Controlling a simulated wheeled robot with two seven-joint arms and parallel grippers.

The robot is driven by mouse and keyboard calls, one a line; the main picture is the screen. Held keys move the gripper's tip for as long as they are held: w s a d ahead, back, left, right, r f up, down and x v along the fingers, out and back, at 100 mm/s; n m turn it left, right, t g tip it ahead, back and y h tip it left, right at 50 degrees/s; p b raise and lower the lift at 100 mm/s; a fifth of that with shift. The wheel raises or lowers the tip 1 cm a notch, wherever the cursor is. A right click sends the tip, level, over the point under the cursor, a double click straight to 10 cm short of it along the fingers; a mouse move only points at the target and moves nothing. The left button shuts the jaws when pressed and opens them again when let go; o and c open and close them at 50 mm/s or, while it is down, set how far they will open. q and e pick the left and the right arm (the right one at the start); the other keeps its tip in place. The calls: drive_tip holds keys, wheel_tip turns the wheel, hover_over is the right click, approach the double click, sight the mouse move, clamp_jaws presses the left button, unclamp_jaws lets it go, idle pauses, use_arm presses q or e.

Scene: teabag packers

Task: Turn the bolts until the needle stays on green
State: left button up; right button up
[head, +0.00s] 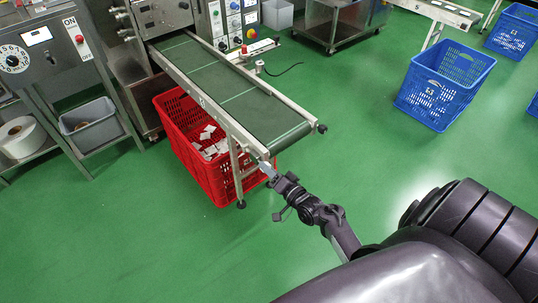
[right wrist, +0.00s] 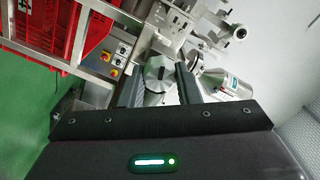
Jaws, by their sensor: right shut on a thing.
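My right gripper (head: 269,173) is at the near end of the green conveyor belt (head: 235,92), by the lower left corner of its frame. In the right wrist view its two dark fingers (right wrist: 159,88) are on either side of a round silver bolt head (right wrist: 156,74), and they are shut on it. In the head view the bolt is mostly hidden by the fingers and too small to make out. No needle on a green zone can be made out in either view. My left gripper is not in view.
A red crate (head: 218,191) with white packets stands under the conveyor. A machine panel with a white dial (head: 13,59) is at the left. A blue crate (head: 443,88) stands at the right. The green floor (head: 350,120) between is clear.

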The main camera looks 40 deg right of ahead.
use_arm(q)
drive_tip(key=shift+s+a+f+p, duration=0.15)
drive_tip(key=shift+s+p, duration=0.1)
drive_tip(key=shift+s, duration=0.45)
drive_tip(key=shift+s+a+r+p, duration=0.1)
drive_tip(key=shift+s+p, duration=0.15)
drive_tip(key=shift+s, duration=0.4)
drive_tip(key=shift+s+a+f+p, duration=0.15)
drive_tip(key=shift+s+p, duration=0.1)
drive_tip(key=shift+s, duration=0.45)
use_arm(e)
drive_tip(key=shift+m, duration=1.8)
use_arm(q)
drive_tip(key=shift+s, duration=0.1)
use_arm(e)
drive_tip(key=o, duration=1)
drive_tip(key=shift+s, duration=0.1)
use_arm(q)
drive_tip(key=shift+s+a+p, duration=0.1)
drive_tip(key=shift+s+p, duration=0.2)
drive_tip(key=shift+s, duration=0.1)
use_arm(e)
drive_tip(key=s, duration=0.7)
drive_tip(key=shift+s+d, duration=0.3)
drive_tip(key=shift+d, duration=0.05)
